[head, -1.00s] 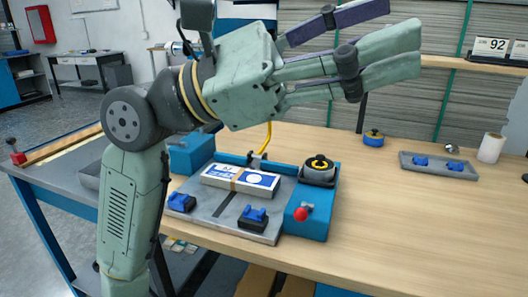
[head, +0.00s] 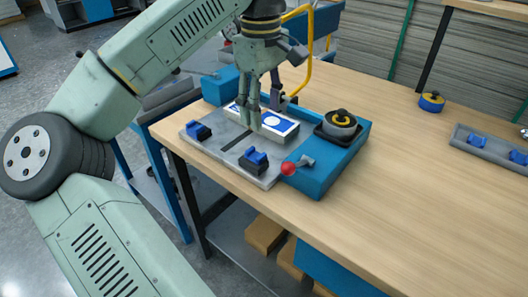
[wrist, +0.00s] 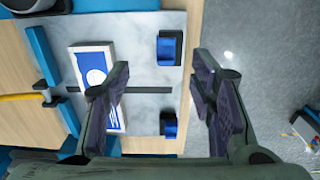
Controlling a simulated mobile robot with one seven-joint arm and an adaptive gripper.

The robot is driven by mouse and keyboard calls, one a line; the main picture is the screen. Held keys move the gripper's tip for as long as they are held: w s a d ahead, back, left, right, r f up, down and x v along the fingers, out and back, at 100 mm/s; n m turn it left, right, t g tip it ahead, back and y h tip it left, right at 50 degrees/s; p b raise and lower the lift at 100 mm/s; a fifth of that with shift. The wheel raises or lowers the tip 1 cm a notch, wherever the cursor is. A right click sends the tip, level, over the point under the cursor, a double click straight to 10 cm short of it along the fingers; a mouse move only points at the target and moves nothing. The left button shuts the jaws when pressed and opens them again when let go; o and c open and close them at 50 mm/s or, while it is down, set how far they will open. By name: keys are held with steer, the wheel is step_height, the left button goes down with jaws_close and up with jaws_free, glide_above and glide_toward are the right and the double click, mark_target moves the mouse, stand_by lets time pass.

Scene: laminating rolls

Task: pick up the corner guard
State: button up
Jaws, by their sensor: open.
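Small blue pieces that look like corner guards sit on black blocks on the grey plate: one at its left (head: 198,130) and one at its front right (head: 256,157). Both show in the wrist view, at the top (wrist: 167,49) and lower down (wrist: 169,127). Two similar blue pieces (head: 477,141) lie in a grey tray at the right. My gripper (head: 252,122) is open, pointing down above the plate, in front of the white and blue box (head: 283,129). In the wrist view its spread fingers (wrist: 161,75) have no object held between them.
A blue unit with a black and yellow knob (head: 340,119) and a red-ended lever (head: 289,169) stands right of the plate. A blue and yellow roll (head: 431,101) stands farther back. The wooden table's middle right is clear.

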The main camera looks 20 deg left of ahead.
mark_target(262, 156)
steer(key=f, duration=0.4)
steer(key=shift+s+a+f, duration=0.15)
steer(key=shift+a+f, duration=0.05)
steer(key=shift+a, duration=0.2)
steer(key=f, duration=0.2)
steer(key=f+p, duration=0.1)
steer(key=f, duration=0.3)
steer(key=shift+s+d+f+p, duration=0.2)
steer(key=shift+d+p, duration=0.15)
steer(key=shift+d, duration=0.05)
steer(key=c, duration=0.9)
